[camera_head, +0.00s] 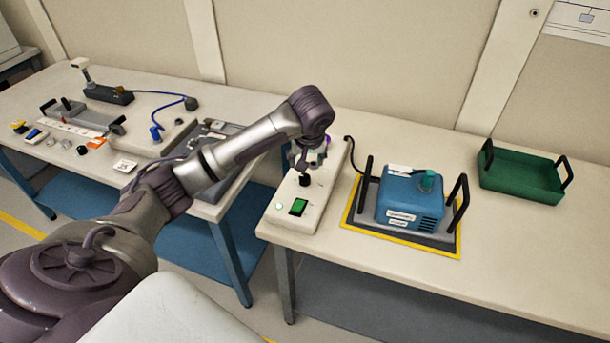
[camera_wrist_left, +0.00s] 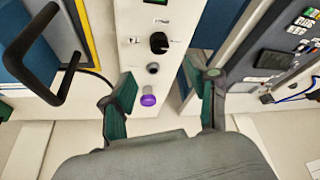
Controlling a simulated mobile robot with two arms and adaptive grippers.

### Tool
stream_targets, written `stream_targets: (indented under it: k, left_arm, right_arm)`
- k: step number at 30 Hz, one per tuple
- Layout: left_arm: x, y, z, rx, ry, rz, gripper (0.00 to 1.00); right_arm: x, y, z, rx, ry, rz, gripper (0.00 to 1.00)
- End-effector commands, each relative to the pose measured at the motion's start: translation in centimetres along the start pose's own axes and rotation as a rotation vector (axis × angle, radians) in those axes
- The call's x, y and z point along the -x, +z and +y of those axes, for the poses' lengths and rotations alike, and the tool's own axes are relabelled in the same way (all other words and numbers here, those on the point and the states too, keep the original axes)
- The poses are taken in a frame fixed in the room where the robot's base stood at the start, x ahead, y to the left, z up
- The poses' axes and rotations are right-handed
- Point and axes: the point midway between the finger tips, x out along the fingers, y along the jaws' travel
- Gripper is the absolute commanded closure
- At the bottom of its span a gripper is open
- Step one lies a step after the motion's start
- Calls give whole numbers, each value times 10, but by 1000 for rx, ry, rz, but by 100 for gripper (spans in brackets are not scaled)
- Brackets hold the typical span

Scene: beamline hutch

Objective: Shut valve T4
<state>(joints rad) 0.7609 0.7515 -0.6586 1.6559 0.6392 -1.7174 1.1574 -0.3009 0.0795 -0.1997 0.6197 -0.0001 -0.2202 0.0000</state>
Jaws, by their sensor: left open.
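The white control box (camera_head: 292,212) stands on the right-hand bench, and it also runs up the middle of the left wrist view (camera_wrist_left: 128,35). In the wrist view it carries a black pointer knob (camera_wrist_left: 159,43), a small dark round fitting (camera_wrist_left: 153,69) and a purple knob (camera_wrist_left: 149,100). The labels are too small to read, so I cannot tell which is T4. My left gripper (camera_wrist_left: 162,80) is open and empty above the box, its green-padded fingers spread on either side of it. In the head view my wrist partly hides the box's far end. My right gripper is not in view.
A blue pump-like unit (camera_head: 408,198) sits on a yellow-edged tray with black handles, close right of the box. A green handled tray (camera_head: 520,172) stands farther right. The left bench (camera_head: 235,103) holds small parts and a grey instrument. Bare bench lies at the front right.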

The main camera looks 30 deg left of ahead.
Motion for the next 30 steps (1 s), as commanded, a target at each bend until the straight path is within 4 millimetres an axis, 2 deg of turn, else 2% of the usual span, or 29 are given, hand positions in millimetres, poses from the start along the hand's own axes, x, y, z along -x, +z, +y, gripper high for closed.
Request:
stream_targets:
  k: [9,15,21,28,29,30]
  left_arm:
    - [-68,1,0,-1,-3,-2,40]
    - [-97,1,0,-2,0,-1,40]
    - [-108,0,0,-2,0,1,40]
    - [-109,1,0,-3,1,1,40]
    - [-109,0,0,-3,1,1,42]
    - [-109,0,0,-3,1,1,49]
  right_arm:
    - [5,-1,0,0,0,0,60]
    - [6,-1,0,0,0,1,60]
    - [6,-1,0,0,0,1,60]
    - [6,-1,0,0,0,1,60]
    - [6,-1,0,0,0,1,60]
    - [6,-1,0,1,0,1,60]
